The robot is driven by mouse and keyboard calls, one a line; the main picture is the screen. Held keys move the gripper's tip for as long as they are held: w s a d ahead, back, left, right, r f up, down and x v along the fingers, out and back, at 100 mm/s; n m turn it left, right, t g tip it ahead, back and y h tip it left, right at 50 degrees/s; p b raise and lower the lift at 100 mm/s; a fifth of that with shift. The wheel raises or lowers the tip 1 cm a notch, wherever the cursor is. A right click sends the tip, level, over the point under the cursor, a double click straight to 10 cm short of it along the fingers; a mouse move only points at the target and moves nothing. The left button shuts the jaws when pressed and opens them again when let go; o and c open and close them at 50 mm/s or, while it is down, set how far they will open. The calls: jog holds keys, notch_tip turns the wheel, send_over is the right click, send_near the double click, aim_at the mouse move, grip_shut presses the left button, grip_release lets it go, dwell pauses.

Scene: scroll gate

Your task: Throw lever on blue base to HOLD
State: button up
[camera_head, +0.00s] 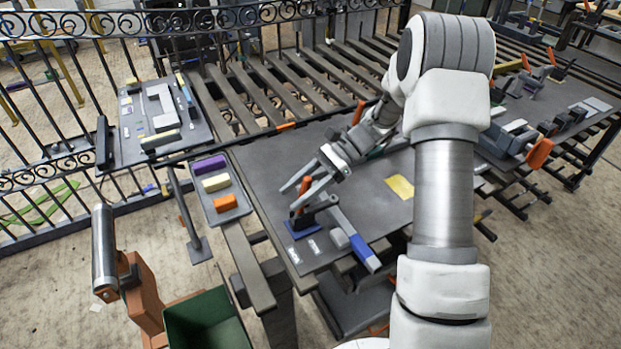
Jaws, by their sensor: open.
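A dark blue base (302,226) sits at the near left corner of the dark grey table. An orange lever (304,186) stands up from it, partly hidden by my gripper's fingers. Two small white labels lie on the table in front of the base; their words are too small to read. My gripper (291,195) is open, reaching in from the upper right, with its fingertips at the lever just above the base. I cannot tell whether the fingers touch the lever.
A yellow patch (400,187) is farther right. A tray (222,218) with purple, cream and orange blocks stands to the left. A green bin (205,322) is below.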

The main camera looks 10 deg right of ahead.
jog(key=v, duration=1.7)
jog(key=shift+r, duration=0.15)
jog(key=s+a+r+n+t+h, duration=0.2)
jog(key=s+a+r+n+h, duration=0.3)
jog(key=s, duration=0.3)
jog(key=s+a+r+n+t+h, duration=0.35)
jog(key=s+r+n+h, duration=0.2)
jog(key=s, duration=0.35)
jog(key=s+n+t+h, duration=0.1)
jog(key=s+n+t, duration=0.2)
jog(key=s, duration=0.4)
jog(key=shift+s+f+n, duration=0.15)
jog(key=shift+s+n, duration=0.2)
jog(key=shift+n, duration=0.3)
jog(key=shift+t, duration=0.25)
